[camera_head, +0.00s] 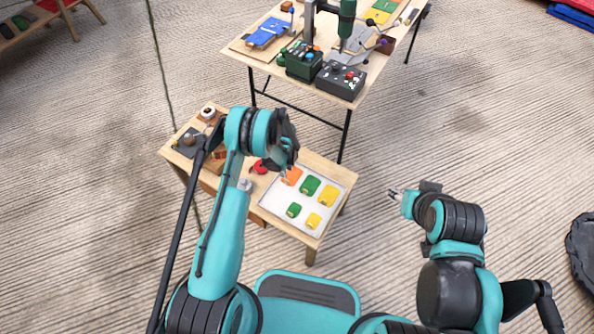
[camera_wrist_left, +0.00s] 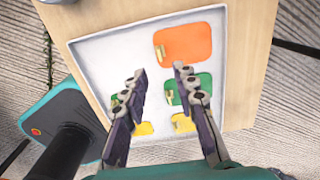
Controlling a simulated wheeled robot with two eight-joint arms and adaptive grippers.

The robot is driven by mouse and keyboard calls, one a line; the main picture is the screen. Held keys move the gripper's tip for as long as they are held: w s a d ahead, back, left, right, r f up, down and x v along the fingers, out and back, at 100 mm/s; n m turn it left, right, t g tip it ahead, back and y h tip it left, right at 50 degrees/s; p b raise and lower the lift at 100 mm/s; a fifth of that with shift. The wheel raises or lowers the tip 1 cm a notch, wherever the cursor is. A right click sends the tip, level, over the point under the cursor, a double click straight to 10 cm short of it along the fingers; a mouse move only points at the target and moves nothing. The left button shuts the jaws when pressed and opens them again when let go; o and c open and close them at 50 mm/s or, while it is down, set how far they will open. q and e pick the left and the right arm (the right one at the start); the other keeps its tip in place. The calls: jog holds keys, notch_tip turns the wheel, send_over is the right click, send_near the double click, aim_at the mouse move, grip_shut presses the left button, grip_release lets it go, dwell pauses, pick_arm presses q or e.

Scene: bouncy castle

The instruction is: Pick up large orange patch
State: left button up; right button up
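The large orange patch (camera_wrist_left: 190,45) lies flat in a white tray (camera_wrist_left: 95,58), with a small yellow tab at its left edge. In the head view the orange patch (camera_head: 293,176) shows only in part behind my left gripper (camera_head: 285,163). In the left wrist view my left gripper (camera_wrist_left: 160,72) is open and empty above the tray, its two fingertips apart. The orange patch lies beyond the fingertips and they do not hold it. My right gripper (camera_head: 392,194) is open and empty, to the right of the small table.
Green patches (camera_head: 310,186) and yellow patches (camera_head: 327,196) share the tray on the small wooden table (camera_head: 328,165). A red and black object (camera_head: 262,166) is beside the tray. A larger table (camera_head: 292,86) with green and dark control boxes stands behind.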

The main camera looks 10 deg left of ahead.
aim_at(292, 175)
pick_arm(q)
notch_tip(292, 175, down, 3)
jog(key=shift+r+b, duration=0.1)
jog(key=shift+b, duration=0.5)
notch_tip(292, 175, down, 5)
jog(key=b, duration=0.2)
jog(key=shift+a+b, duration=0.1)
jog(key=shift+b, duration=0.25)
grip_shut()
